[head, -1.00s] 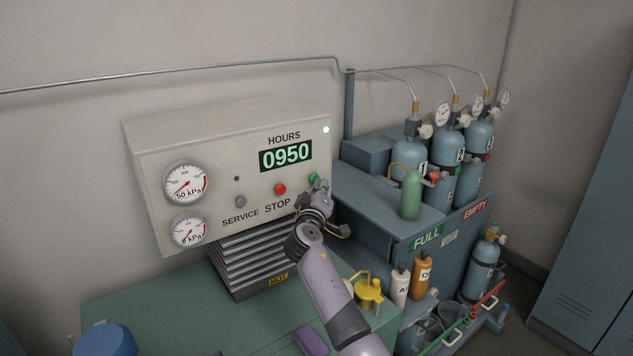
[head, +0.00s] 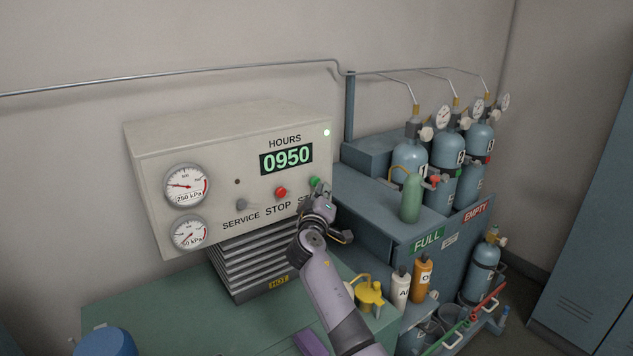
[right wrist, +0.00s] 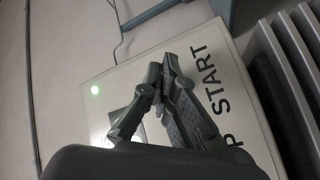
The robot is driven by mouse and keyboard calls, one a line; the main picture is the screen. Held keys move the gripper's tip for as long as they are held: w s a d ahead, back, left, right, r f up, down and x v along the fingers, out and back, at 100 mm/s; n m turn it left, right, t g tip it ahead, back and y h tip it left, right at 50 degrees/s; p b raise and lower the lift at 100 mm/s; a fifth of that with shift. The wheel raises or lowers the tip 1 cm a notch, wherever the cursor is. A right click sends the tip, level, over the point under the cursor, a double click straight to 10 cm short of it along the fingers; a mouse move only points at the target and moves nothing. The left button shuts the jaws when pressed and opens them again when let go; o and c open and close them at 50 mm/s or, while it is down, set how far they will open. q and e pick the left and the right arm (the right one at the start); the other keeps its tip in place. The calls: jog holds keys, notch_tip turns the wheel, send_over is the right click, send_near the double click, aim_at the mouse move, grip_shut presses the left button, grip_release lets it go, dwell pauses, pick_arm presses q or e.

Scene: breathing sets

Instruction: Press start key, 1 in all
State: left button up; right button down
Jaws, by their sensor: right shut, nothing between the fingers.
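The green start key (head: 314,181) sits at the right of the row on the beige control panel (head: 225,150). The START label beneath it is mostly hidden by my gripper in the head view, but the START label (right wrist: 212,80) reads clearly in the right wrist view. My right gripper (head: 323,192) is shut and empty, with its fingertips just below and right of the key; I cannot tell whether they touch it. It also shows in the right wrist view (right wrist: 162,75), where the key is hidden. My left gripper is not in view.
The red stop key (head: 281,192) and grey service knob (head: 241,204) lie left of the start key. The hours display (head: 286,158) reads 0950. Gas cylinders (head: 411,155) and a blue rack (head: 375,205) stand close on the right.

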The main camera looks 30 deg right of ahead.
jog(key=shift+s, duration=0.3)
jog(key=shift+d, duration=0.1)
jog(key=s+p, duration=0.2)
jog(key=s, duration=0.3)
jog(key=shift+d, duration=0.2)
dwell(0.7)
